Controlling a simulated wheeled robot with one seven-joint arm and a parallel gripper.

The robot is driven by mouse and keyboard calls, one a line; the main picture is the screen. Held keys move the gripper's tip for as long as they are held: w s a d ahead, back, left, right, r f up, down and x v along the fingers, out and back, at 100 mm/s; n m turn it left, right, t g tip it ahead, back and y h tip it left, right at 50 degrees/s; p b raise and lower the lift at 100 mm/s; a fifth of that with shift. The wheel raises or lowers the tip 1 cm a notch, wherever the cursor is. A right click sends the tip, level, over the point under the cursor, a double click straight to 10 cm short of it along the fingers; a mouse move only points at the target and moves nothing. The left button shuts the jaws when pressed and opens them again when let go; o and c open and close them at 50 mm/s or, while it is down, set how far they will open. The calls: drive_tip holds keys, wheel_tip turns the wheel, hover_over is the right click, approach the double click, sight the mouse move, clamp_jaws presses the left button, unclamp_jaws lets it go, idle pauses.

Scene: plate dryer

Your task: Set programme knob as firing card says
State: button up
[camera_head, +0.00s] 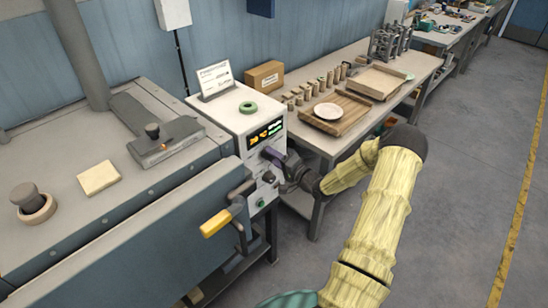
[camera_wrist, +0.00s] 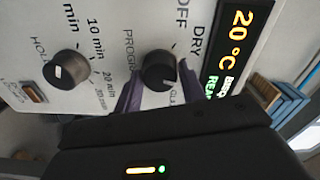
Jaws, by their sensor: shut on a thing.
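The white control box (camera_head: 236,112) carries a dark display (camera_head: 266,134), which also shows in the wrist view (camera_wrist: 236,40) with "20 °C" and further partly cut-off text. In the wrist view the black programme knob (camera_wrist: 158,68) sits between the purple fingers of my gripper (camera_wrist: 158,92), which are shut on it. OFF and DRY are printed near the knob; its other labels are partly hidden, and I cannot tell its exact setting. In the head view my gripper (camera_head: 274,156) is at the panel and hides the knob. The firing card (camera_head: 215,79) stands on the box; its small text is unreadable.
A second black knob, for hold time (camera_wrist: 66,69), is left of the programme knob in the wrist view. A yellow-handled lever (camera_head: 216,223) juts out near my gripper. A wooden table (camera_head: 350,62) with trays stands behind. The floor at right is clear.

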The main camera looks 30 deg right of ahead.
drive_tip(key=shift+m, duration=0.4)
drive_tip(key=o, duration=1)
drive_tip(key=b+v, duration=0.3)
drive_tip(key=v, duration=1.4)
drive_tip(key=shift+s+d+b, duration=0.1)
drive_tip(key=shift+s+b, duration=0.15)
drive_tip(key=shift+b, duration=0.05)
